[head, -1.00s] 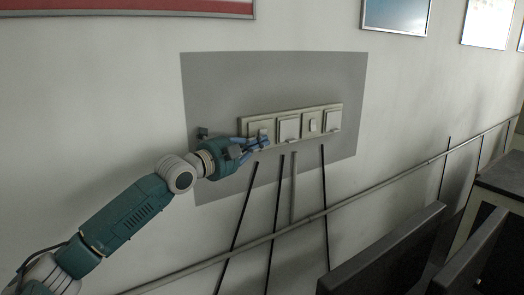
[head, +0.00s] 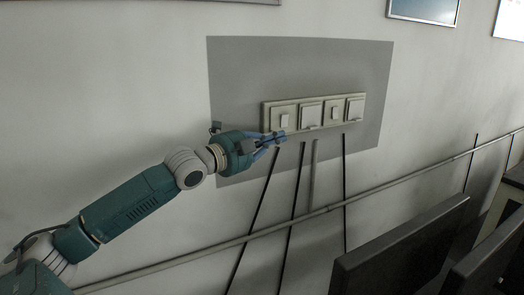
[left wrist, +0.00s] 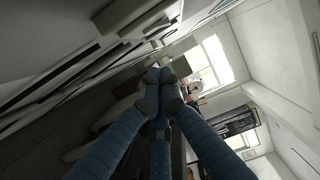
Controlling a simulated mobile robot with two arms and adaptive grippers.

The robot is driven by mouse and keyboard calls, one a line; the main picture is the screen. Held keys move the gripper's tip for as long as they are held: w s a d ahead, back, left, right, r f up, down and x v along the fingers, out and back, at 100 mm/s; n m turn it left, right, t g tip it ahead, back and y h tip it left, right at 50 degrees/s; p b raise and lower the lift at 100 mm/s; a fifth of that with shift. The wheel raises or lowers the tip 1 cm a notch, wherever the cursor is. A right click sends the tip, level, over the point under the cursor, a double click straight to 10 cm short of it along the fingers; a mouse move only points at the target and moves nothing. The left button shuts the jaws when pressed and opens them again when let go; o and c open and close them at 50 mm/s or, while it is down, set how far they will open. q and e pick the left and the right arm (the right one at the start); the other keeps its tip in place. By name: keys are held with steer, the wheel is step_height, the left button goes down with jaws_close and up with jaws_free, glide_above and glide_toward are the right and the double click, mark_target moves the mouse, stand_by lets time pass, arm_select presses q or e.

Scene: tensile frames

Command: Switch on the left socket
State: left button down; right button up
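A long pale panel (head: 267,106) on the wall holds two small rocker switches and two square sockets, alternating. The left switch (head: 285,119) is at its left end. The left socket (head: 311,115) is just right of that switch. The right switch (head: 335,113) and right socket (head: 356,107) follow. My left gripper (head: 279,137) is at the panel's lower left edge, below the left switch; contact cannot be told. In the left wrist view its blue fingers (left wrist: 160,78) meet at their tips, with nothing between them. My right gripper is out of view.
A grey patch (head: 240,75) surrounds the panel. Dark chair backs (head: 400,250) stand at the lower right. The wall above the panel is clear.

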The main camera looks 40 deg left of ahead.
arm_select(q)
steer(key=s+b, duration=0.1)
steer(key=s, duration=0.2)
steer(key=s+b, duration=0.1)
steer(key=s, duration=0.2)
steer(key=shift+r, duration=0.2)
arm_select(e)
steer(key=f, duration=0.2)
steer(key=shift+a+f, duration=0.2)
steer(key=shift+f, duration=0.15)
arm_select(q)
steer(key=shift+f, duration=0.1)
